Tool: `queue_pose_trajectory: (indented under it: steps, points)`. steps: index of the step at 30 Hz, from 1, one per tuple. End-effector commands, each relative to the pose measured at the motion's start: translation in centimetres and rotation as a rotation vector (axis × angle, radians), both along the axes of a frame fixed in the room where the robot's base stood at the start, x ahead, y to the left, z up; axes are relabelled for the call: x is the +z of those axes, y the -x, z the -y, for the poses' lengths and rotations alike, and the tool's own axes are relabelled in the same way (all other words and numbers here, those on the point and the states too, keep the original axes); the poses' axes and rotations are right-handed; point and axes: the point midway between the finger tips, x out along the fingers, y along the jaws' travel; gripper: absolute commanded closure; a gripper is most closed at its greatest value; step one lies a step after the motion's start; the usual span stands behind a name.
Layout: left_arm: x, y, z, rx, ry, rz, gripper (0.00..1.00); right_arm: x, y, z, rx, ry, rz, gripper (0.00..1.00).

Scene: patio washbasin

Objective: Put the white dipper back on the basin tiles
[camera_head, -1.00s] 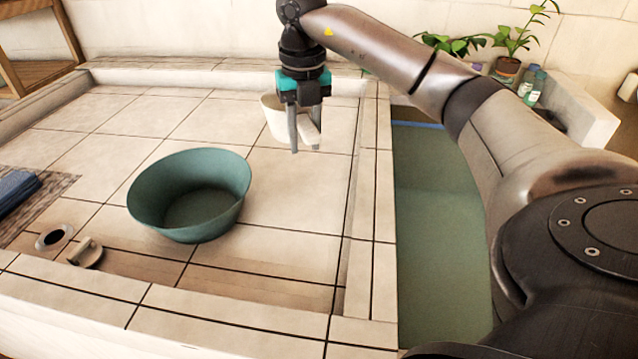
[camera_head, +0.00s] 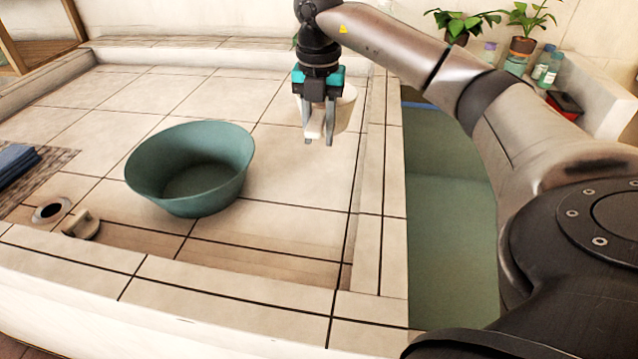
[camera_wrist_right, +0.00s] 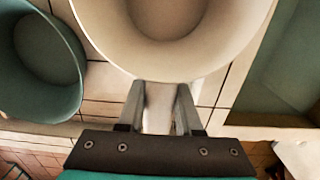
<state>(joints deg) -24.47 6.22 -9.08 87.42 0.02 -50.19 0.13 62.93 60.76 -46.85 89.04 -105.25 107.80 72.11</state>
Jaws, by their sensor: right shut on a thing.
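The white dipper (camera_head: 345,108) is in my right gripper (camera_head: 319,138), over the right part of the basin tiles (camera_head: 285,190). The gripper points down, and its fingers are shut on the dipper's handle. In the right wrist view the dipper's round open cup (camera_wrist_right: 170,40) fills the top middle, just beyond the fingertips (camera_wrist_right: 160,90). In the head view part of the cup is hidden behind the gripper. I cannot tell whether the dipper touches the tiles. My left gripper is in neither view.
A green bowl (camera_head: 190,170) stands on the tiles left of my right gripper. A green-lined trough (camera_head: 450,230) lies right of the tiled rim. Plants and bottles (camera_head: 548,67) stand at the back right.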

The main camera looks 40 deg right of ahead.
Motion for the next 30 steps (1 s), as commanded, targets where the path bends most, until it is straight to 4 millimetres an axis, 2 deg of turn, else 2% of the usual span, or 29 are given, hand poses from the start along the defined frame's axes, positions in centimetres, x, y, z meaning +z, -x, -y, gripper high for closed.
queue_pose_trajectory:
  steps: [1, 12, 22, 30]
  points:
    - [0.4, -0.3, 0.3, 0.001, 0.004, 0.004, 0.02, -1.1, 0.1, 0.0, 0.0, 0.0, -0.002, 1.0]
    - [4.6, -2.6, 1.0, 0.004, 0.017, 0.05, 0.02, -7.1, 0.1, 0.0, 0.001, 0.002, -0.002, 1.0]
    - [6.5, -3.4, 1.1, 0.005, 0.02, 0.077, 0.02, -9.3, 0.0, 0.0, 0.001, 0.001, -0.001, 1.0]
    - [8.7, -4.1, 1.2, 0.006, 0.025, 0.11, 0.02, -12.1, 0.0, 0.0, 0.001, 0.001, 0.0, 1.0]
